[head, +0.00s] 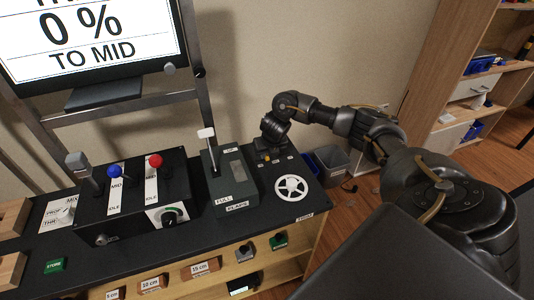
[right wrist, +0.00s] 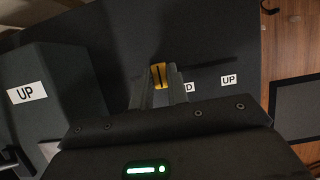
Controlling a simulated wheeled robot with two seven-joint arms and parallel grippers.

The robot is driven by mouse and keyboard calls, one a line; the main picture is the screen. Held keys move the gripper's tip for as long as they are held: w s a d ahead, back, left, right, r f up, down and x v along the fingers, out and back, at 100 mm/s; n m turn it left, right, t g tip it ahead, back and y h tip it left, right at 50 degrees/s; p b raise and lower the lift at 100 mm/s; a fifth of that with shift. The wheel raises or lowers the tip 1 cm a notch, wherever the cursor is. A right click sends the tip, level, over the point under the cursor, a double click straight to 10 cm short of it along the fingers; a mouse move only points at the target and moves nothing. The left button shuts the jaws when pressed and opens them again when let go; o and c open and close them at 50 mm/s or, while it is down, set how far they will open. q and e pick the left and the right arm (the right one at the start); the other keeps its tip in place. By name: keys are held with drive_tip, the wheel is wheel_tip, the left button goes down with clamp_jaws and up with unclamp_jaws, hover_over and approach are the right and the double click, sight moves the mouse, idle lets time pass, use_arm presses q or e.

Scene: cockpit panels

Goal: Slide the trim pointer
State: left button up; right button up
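The trim pointer (right wrist: 159,75) is a small yellow piece with a dark line on the black panel. In the right wrist view it sits between the two fingertips of my right gripper (right wrist: 160,84), which look closed against its sides. In the head view my right gripper (head: 266,150) reaches down to the panel's far right corner, and only a bit of yellow shows by it. Beside the pointer are a label ending in D (right wrist: 189,87), partly hidden, and an UP label (right wrist: 229,79). The screen (head: 92,40) reads 0 % and TO MID. My left gripper is not in view.
The flaps box (head: 228,178) with its white-topped lever stands left of my right gripper. The lever box (head: 135,190) with blue and red knobs is farther left. A grey bin (head: 331,160) stands beyond the panel's right edge.

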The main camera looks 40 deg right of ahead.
clamp_jaws()
drive_tip(key=d, duration=0.1)
drive_tip(key=s+d, duration=0.1)
drive_tip(key=shift+d+f+b, duration=0.1)
drive_tip(key=shift+d+b, duration=0.2)
drive_tip(key=shift+b, duration=0.1)
drive_tip(key=o, duration=0.6)
unclamp_jaws()
drive_tip(key=shift+o, duration=0.2)
